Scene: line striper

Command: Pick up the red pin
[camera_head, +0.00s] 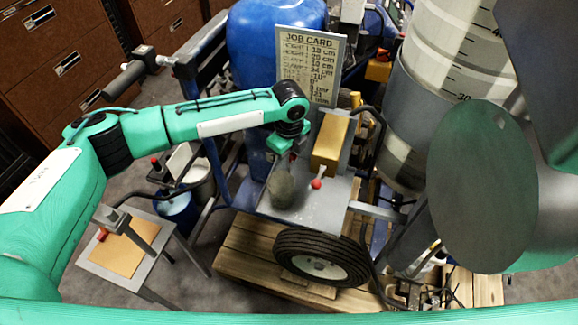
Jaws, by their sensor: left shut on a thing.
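My left arm comes in from the left and its gripper (288,152) points down over the grey metal plate of the blue-framed machine. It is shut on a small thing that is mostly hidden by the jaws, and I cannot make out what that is. A red round knob on a thin pale stem, possibly the red pin (316,184), shows just right of and below the gripper, apart from it, beside a brass-coloured block (331,144). A dark olive rounded piece (281,189) is right below the gripper. My right gripper is not in view.
A job card (309,62) stands behind the gripper. A black tyre (322,258) is in front on a wooden pallet (243,262). A small side table (93,262) is at lower left. A large graduated cylinder (440,75) stands at right.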

